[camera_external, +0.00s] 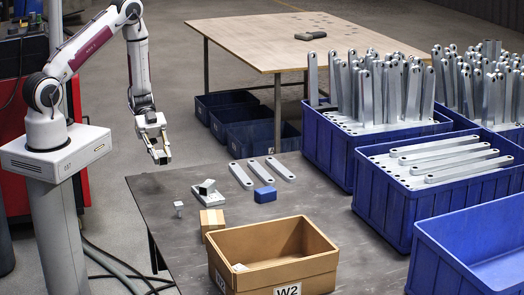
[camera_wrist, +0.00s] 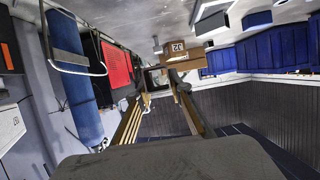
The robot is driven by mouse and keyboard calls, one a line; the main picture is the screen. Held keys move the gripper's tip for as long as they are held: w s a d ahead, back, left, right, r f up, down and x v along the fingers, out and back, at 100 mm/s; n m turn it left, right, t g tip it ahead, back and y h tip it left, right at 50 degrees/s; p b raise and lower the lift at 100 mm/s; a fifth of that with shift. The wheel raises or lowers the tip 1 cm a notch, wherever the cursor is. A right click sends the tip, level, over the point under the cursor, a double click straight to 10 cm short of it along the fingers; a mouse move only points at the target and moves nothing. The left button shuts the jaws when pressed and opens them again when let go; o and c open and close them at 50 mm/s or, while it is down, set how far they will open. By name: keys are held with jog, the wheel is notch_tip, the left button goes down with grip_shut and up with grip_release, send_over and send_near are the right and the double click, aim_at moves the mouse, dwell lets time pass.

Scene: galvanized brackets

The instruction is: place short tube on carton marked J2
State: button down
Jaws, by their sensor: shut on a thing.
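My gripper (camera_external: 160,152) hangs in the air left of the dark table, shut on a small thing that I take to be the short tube. Its shape is hardly visible; in the wrist view a small dark-rimmed thing (camera_wrist: 155,78) shows near the fingertips. A large open carton (camera_external: 310,272) marked W2 stands at the table's front. A small closed tan carton (camera_external: 212,220) sits behind its left corner; I cannot read a mark on it. My gripper is apart from both cartons.
On the dark table (camera_external: 175,232) are a grey bracket piece (camera_external: 208,193), a small bolt-like part (camera_external: 178,208), a blue block (camera_external: 265,194) and flat metal bars (camera_external: 261,171). Blue crates (camera_external: 375,205) with metal bars stand at right. A wooden table (camera_external: 250,38) is behind.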

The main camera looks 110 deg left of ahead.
jog(key=w+d+r+n+t+y, duration=0.1)
jog(key=w+d+r, duration=0.2)
jog(key=w+d, duration=1.1)
jog(key=w+d+r+n+y, duration=0.1)
jog(key=w+d+r, duration=0.3)
jog(key=w+d, duration=0.9)
jog(key=n+t+y, duration=0.2)
jog(key=n+y, duration=0.5)
send_over(212, 217)
jog(key=shift+f, duration=0.35)
jog(key=shift+t, duration=0.3)
jog(key=shift+f, duration=2.9)
jog(key=shift+f, duration=0.15)
jog(key=shift+f, duration=1.95)
